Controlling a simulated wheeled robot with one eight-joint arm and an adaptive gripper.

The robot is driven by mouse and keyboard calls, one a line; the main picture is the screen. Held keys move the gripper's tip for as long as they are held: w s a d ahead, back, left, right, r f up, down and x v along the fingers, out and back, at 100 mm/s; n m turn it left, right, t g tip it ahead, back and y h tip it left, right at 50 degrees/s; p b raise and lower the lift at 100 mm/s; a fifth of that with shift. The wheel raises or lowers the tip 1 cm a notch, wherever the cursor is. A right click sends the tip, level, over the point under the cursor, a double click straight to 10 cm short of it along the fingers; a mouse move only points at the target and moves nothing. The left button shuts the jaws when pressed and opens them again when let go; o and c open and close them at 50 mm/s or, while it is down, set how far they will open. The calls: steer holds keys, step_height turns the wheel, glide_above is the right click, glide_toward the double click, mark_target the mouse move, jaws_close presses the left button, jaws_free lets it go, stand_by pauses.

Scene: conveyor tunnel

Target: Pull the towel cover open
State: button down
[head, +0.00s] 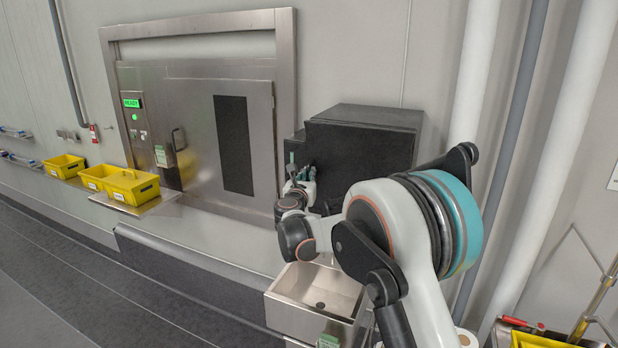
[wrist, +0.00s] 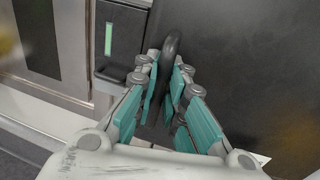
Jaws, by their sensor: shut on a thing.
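The towel cover (head: 362,155) is a dark, box-like unit on the wall above the sink. Its broad dark face fills the right of the wrist view (wrist: 262,75). A dark curved handle (wrist: 172,44) stands out from that face. My gripper (wrist: 165,82) has its teal-padded fingers on both sides of the handle and is shut on it. In the head view my gripper (head: 302,174) is at the left part of the cover's front. My own arm hides the cover's lower right. I cannot tell whether the cover stands slightly open.
A steel sink (head: 312,298) is below the cover. A steel door (head: 195,135) with a green-lit panel is on the left, beside a shelf with yellow bins (head: 132,187). Vertical pipes (head: 513,110) stand at right. A dark box with a green strip (wrist: 122,45) is close left of my gripper.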

steer(key=s+d+n+g+y+b, duration=0.3)
steer(key=s+n+y, duration=0.7)
steer(key=s, duration=1.1)
steer(key=s+d+n+g+y+b, duration=0.2)
steer(key=s+d+g+y, duration=0.3)
steer(key=s+d, duration=0.9)
steer(key=shift+d+n+g+y, duration=0.3)
steer(key=shift+d+n+y, duration=0.4)
steer(key=shift+d+y, duration=0.75)
steer(key=shift+a, duration=0.1)
steer(key=c, duration=1.7)
jaws_free()
steer(key=shift+s, duration=0.1)
steer(key=shift+o, duration=0.2)
